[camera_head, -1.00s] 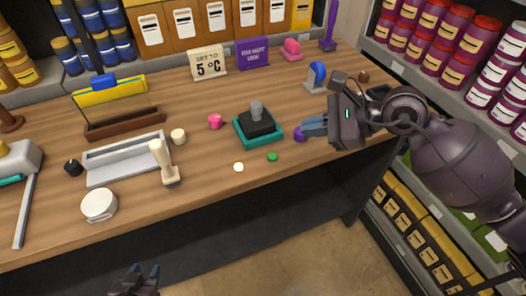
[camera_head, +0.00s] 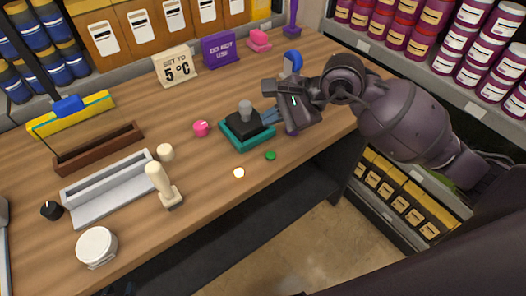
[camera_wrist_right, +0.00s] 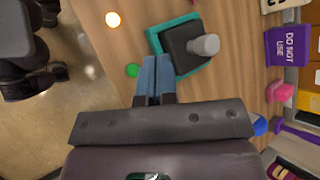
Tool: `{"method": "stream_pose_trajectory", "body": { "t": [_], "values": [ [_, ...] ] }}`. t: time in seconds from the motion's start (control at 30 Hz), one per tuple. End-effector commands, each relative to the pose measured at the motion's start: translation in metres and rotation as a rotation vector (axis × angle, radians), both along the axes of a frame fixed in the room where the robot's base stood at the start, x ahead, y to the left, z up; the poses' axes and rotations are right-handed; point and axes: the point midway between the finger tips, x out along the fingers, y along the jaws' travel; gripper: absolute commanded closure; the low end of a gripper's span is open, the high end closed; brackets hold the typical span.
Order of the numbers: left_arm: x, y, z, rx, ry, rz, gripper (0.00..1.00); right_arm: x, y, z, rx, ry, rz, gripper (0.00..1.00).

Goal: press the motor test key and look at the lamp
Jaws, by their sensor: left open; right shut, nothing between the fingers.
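A green button (camera_head: 270,156) sits on the table near its front edge, beside a small round pale lamp (camera_head: 238,173). In the right wrist view the lamp (camera_wrist_right: 112,19) looks bright with a warm rim, and the green button (camera_wrist_right: 132,71) is just left of my fingertips. A black block with a grey knob (camera_head: 246,112) stands on a teal base (camera_head: 233,139). My right gripper (camera_head: 268,115) is shut and empty, close beside this block; its blue-grey fingers (camera_wrist_right: 149,62) show together. Only a dark sliver of my left gripper (camera_head: 122,289) shows at the bottom edge.
A pink knob (camera_head: 200,129), a cream upright handle (camera_head: 160,182), a grey tray (camera_head: 108,211) and a white round tub (camera_head: 96,247) stand to the left. Signs (camera_head: 175,66) and boxes line the back. Shelves of tubs are at the right.

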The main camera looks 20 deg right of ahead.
Motion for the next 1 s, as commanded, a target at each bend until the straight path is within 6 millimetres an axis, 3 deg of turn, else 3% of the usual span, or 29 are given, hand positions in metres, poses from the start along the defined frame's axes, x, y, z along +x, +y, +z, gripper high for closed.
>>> {"method": "stream_pose_trajectory", "body": {
  "t": [0.53, 1.0],
  "values": [
    [-0.001, -0.002, -0.004, -0.004, 0.003, 0.002, 0.57, 0.0, 0.0, -0.006, 0.0, 0.002, -0.001, 1.0],
    [-0.002, -0.002, -0.026, -0.002, 0.021, -0.004, 0.57, 0.0, 0.0, -0.056, 0.002, 0.008, -0.001, 1.0]
  ]
}}
